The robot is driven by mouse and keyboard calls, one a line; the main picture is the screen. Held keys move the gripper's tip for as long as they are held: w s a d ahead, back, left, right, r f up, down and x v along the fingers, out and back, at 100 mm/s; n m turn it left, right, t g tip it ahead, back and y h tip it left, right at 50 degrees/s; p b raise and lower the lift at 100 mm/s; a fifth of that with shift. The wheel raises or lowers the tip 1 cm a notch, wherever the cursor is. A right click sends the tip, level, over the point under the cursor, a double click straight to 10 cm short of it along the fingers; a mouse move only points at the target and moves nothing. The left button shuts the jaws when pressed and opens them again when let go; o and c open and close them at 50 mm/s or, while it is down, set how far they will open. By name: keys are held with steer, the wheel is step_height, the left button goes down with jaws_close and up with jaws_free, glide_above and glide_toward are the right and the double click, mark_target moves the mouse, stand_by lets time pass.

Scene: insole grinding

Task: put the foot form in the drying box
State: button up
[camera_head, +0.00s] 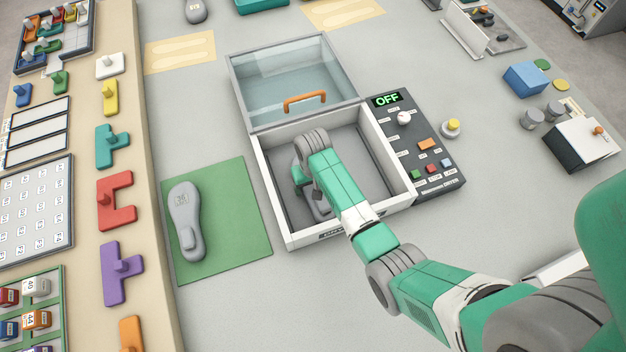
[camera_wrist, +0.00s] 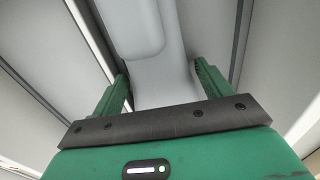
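The drying box (camera_head: 275,205) is a white open-topped box with a grey inside, and its clear lid (camera_head: 290,80) with an orange handle stands open at the back. My gripper (camera_head: 308,195) is down inside the box, partly hidden by my arm. The form's lower part is hidden. Another grey foot form (camera_head: 187,225) with a label lies on the green mat (camera_head: 235,190) left of the box.
A dark control panel (camera_head: 420,150) reading OFF adjoins the box on the right. A yellow-topped button (camera_head: 452,127) and a blue block (camera_head: 526,78) stand farther right. Coloured pieces, such as a red one (camera_head: 116,200), line the left ledge. The grey table in front of the box is clear.

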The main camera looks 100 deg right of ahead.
step_height(320, 180, up, 12)
steer(key=p, duration=0.2)
steer(key=shift+r, duration=0.15)
